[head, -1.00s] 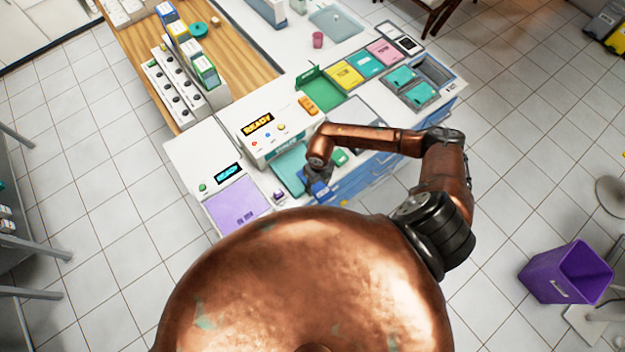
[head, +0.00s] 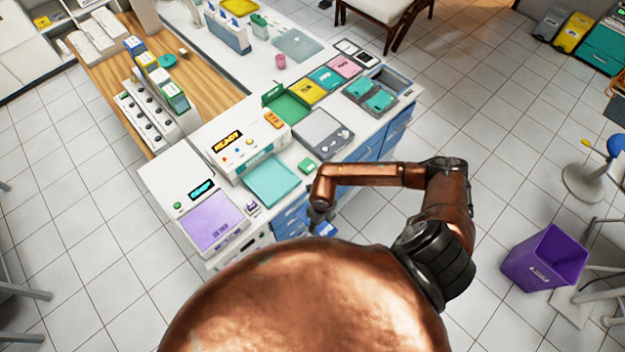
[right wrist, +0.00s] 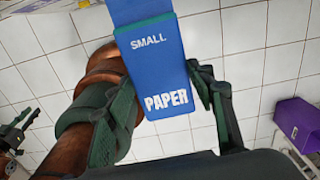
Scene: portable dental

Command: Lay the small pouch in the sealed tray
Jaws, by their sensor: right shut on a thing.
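My right gripper (head: 321,217) is just off the counter's front edge. In the right wrist view its fingers (right wrist: 165,95) are shut on the sides of a blue pouch (right wrist: 158,72) marked "SMALL PAPER". The pouch (head: 327,229) shows as a small blue patch in the head view. I cannot read which tray is marked sealed. A dark green shape at the wrist view's left edge looks like my left gripper (right wrist: 20,128); its jaws are unclear.
A sealer-like machine reading "READY" (head: 235,140) has a teal sheet (head: 270,182) in front. A purple-topped machine (head: 210,220) stands left. A grey panel (head: 322,135), a green block (head: 307,166) and coloured pouches (head: 326,79) occupy the counter. A purple bin (head: 545,258) stands on open floor.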

